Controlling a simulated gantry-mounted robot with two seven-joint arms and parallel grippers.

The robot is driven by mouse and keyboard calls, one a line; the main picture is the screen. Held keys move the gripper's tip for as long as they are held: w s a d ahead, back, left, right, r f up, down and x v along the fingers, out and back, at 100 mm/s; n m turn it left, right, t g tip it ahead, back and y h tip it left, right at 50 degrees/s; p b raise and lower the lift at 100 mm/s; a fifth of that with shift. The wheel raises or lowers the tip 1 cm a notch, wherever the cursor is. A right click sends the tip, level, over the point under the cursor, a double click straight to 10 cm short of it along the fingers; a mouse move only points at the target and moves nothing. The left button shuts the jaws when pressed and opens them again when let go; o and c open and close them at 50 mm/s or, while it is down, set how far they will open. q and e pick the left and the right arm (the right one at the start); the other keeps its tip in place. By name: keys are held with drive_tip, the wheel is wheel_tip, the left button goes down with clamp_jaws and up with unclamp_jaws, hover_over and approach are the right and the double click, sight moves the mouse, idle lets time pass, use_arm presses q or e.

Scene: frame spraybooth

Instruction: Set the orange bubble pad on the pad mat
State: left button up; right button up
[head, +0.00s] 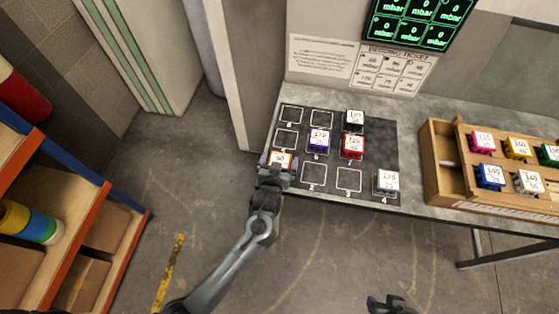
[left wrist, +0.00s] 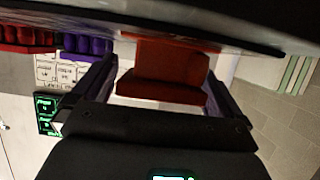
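The orange bubble pad (head: 281,158), with a white label on top, sits at the left edge of the dark pad mat (head: 331,158), in the front-left cell. In the left wrist view the orange pad (left wrist: 165,72) meets the mat's dark edge. My left gripper (head: 278,163) is lowered over it, one finger on each side; it also shows in the left wrist view (left wrist: 163,68). The fingers look spread, with small gaps beside the pad. My right gripper (head: 387,303) is at the bottom edge, partly cut off, fingers apart and empty.
A wooden rack (head: 444,172) with several coloured pads stands right. A shelf (head: 75,228) is at left. A screen (head: 420,22) hangs behind.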

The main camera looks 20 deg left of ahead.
use_arm(q)
drive_tip(key=shift+r, duration=0.25)
drive_tip(key=p+v, duration=0.2)
drive_tip(key=v, duration=1)
drive_tip(key=s+a+m+g+h, duration=0.1)
drive_tip(key=s+a+g, duration=0.1)
drive_tip(key=s, duration=0.4)
drive_tip(key=s+a+m+g, duration=0.1)
drive_tip(key=s+a+g, duration=0.1)
drive_tip(key=s+g, duration=0.2)
drive_tip(key=s+a+r+m+g+h, duration=0.1)
drive_tip(key=s+a+m+g, duration=0.1)
drive_tip(key=s, duration=0.7)
drive_tip(key=shift+s+a+g+h, duration=0.3)
drive_tip(key=shift+s+a+g, duration=0.1)
drive_tip(key=shift+g, duration=0.5)
drive_tip(key=shift+r, duration=0.2)
